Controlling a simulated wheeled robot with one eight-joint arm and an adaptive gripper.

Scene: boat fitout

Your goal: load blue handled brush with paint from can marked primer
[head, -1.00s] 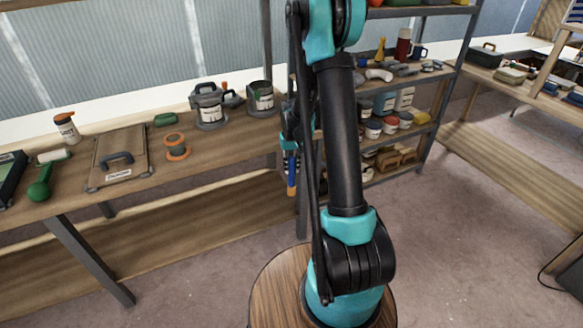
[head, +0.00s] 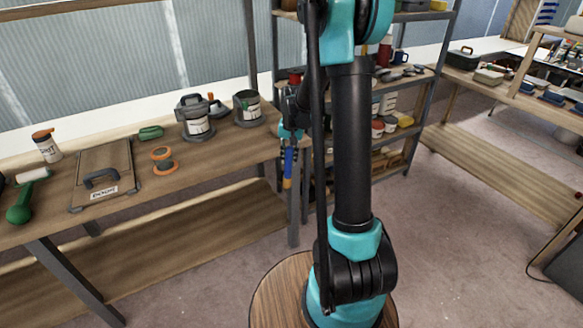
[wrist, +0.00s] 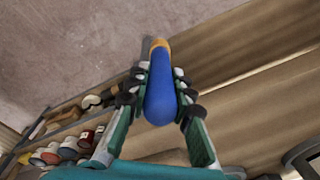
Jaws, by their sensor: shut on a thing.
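My gripper (wrist: 160,92) is shut on the blue handle of the brush (wrist: 159,100), with a finger on each side. The brush's orange-brown part shows beyond the fingers in the wrist view. In the head view the brush (head: 288,168) hangs below my gripper (head: 290,138), off the bench's right end. Two grey cans with white labels stand on the bench: a lidded one with a handle (head: 194,120) and an open-looking one (head: 248,108) nearer my gripper. Their label words are too small to read, so I cannot tell which is primer.
The bench (head: 215,152) also holds an orange spool (head: 162,160), a case with a handle (head: 103,180), a green item (head: 151,132) and an orange-capped bottle (head: 47,147). A shelf rack (head: 420,100) with several containers stands right of my arm.

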